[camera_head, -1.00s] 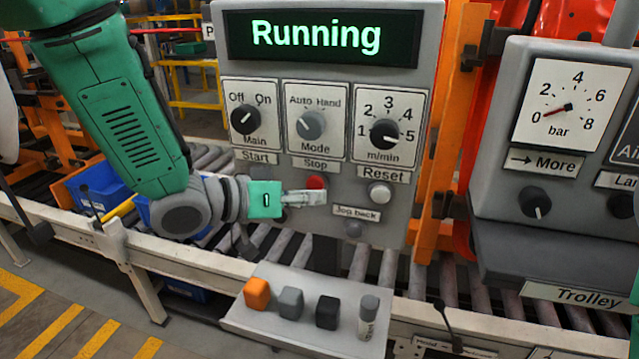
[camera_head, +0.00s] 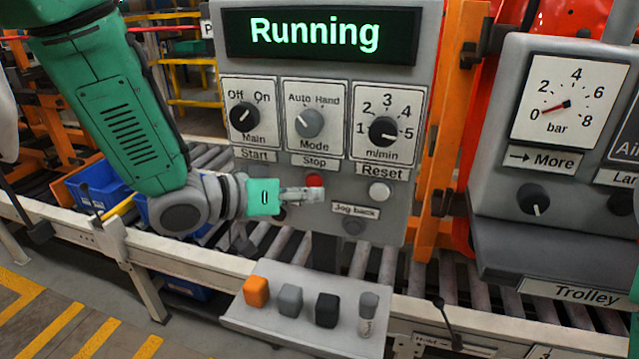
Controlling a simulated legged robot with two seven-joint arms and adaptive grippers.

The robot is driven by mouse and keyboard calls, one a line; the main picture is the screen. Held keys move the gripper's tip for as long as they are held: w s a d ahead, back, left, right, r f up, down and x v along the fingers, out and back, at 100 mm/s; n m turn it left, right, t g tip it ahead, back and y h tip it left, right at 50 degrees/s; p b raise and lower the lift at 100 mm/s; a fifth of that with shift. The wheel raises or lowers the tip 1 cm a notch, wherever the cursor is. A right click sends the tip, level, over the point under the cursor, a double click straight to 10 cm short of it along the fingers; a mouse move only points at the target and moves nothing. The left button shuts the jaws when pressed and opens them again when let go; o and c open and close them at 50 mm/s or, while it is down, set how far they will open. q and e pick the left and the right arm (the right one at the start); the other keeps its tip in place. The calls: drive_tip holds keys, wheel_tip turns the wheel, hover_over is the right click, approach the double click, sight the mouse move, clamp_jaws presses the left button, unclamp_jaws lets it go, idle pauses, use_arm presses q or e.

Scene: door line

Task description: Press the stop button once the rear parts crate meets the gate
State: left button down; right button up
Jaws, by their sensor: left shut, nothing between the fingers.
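The red stop button (camera_head: 315,180) sits under the "Stop" label on the grey control panel (camera_head: 398,215). My left gripper (camera_head: 318,194) is shut and empty. Its fingertips are right at the lower edge of the button and cover part of it; I cannot tell whether they touch it. The display (camera_head: 318,36) reads "Running". Blue crates (camera_head: 92,190) stand on the roller conveyor (camera_head: 375,262) at the left, partly behind my left arm. I cannot tell which is the rear parts crate, and I cannot make out the gate. My right gripper is not in view.
A white reset button (camera_head: 379,192) and a grey jog back button (camera_head: 353,225) are close by. A small shelf (camera_head: 300,333) holds orange, grey and black blocks and a small cylinder. A second panel with a pressure gauge (camera_head: 556,103) stands at the right.

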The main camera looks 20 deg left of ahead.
use_arm(q)
drive_tip(key=shift+w+a+p, duration=0.45)
drive_tip(key=shift+w+a, duration=0.1)
drive_tip(key=shift+a, duration=0.1)
drive_tip(key=shift+w+d+r, duration=0.1)
drive_tip(key=shift+w+d, duration=0.15)
drive_tip(key=shift+d, duration=0.25)
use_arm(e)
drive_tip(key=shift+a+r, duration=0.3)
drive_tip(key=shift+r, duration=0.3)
use_arm(q)
drive_tip(key=shift+w+a, duration=0.15)
drive_tip(key=shift+a, duration=0.05)
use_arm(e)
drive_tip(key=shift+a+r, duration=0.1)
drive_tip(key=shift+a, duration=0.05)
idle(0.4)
use_arm(q)
drive_tip(key=shift+s+a, duration=0.2)
drive_tip(key=shift+s, duration=0.8)
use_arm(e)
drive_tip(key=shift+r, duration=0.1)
